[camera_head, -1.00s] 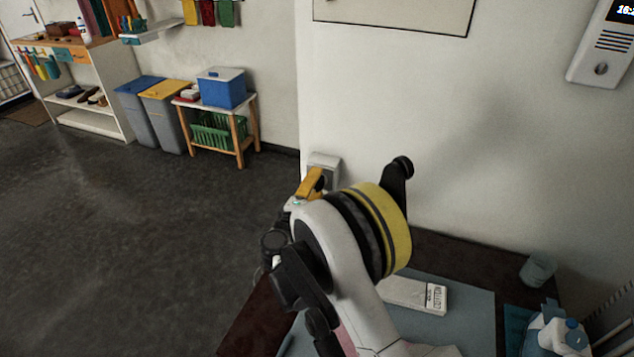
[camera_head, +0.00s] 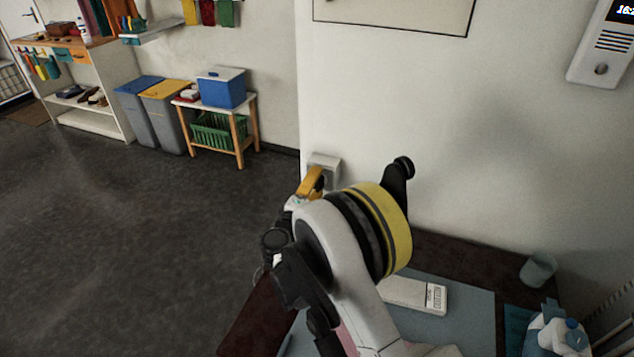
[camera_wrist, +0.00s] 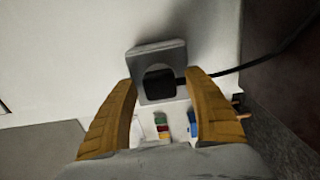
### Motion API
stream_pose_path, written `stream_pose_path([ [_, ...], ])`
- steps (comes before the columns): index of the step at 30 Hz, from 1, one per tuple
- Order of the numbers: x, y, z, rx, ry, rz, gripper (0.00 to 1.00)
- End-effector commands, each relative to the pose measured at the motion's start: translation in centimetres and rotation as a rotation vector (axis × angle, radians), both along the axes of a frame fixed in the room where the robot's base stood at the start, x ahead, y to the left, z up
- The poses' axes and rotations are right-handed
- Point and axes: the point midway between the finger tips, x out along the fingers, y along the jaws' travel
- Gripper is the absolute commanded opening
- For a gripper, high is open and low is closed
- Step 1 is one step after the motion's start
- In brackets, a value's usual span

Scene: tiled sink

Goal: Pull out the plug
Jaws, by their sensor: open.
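The black plug (camera_wrist: 160,84) sits in a grey square wall socket (camera_wrist: 158,54) in the wrist view, and its black cable (camera_wrist: 270,60) runs off to the right. My gripper (camera_wrist: 160,96) is open, with one orange finger on either side of the socket's lower part. The fingertips are near the socket's edges; I cannot tell whether they touch it. In the head view the socket (camera_head: 325,163) shows on the white wall, with an orange finger of my gripper (camera_head: 312,180) just in front of it. The plug is hidden there.
A small stand with a blue cooler (camera_head: 222,88) is far back. The floor at left is clear.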

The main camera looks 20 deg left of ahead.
Motion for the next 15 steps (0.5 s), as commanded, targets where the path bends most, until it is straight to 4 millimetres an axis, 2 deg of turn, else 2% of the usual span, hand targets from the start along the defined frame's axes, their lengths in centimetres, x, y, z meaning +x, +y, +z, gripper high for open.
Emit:
stream_pose_path([
  [2, 0.00, 0.00, 0.00, 0.000, 0.000, 0.000, 0.58],
  [6, 0.00, 0.00, 0.00, 0.000, 0.000, 0.000, 0.15],
  [8, 0.00, 0.00, 0.00, 0.000, 0.000, 0.000, 0.00],
  [15, 0.01, 0.00, 0.03, 0.000, 0.000, 0.000, 0.00],
])
